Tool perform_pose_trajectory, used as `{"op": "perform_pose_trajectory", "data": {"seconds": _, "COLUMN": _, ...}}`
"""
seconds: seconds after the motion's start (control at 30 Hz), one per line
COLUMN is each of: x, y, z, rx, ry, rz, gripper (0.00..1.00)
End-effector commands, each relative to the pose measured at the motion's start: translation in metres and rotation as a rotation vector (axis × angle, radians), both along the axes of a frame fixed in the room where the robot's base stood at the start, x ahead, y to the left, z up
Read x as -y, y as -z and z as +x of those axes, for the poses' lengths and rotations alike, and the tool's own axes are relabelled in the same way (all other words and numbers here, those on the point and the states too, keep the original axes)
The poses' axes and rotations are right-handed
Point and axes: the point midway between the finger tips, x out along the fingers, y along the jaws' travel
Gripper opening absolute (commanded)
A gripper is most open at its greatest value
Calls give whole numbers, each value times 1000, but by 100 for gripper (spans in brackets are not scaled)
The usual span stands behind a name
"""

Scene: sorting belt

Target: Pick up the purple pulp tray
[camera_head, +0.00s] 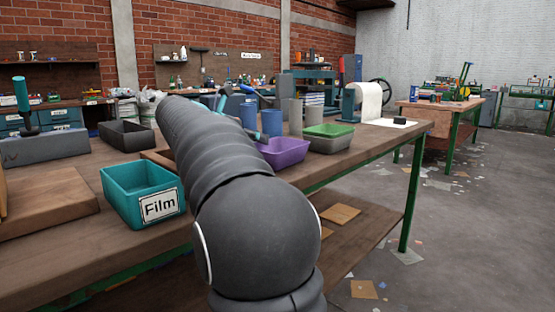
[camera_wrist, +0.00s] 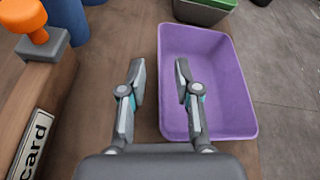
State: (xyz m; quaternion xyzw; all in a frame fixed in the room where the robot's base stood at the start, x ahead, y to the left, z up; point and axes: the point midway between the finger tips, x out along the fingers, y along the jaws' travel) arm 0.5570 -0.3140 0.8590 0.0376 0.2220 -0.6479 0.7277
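The purple pulp tray (camera_wrist: 222,85) is an empty open tray with sloping walls, on the wooden table to the right in the wrist view. In the head view the purple pulp tray (camera_head: 285,153) is partly hidden behind my arm. I cannot tell whether either finger touches the tray.
A green-and-grey tray (camera_head: 328,137) stands just beyond the purple one. Blue cups (camera_head: 271,122) stand behind it. A teal bin labelled Film (camera_head: 143,194) sits left of my arm. An orange-handled object (camera_wrist: 38,40) is at upper left. The table's right edge is close to the tray.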

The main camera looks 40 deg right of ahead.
Motion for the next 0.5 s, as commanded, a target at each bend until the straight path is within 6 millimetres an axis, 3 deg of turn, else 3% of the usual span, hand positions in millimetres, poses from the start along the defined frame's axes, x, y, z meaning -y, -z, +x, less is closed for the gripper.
{"op": "perform_pose_trajectory", "data": {"seconds": 0.13, "x": 19, "y": 9, "z": 1, "rx": -2, "ry": 2, "rz": 0, "gripper": 32}}
{"op": "perform_pose_trajectory", "data": {"seconds": 0.4, "x": 23, "y": 10, "z": 1, "rx": -1, "ry": -1, "rz": 0, "gripper": 32}}
{"op": "perform_pose_trajectory", "data": {"seconds": 0.5, "x": 23, "y": 10, "z": 1, "rx": -1, "ry": -1, "rz": 0, "gripper": 7}}
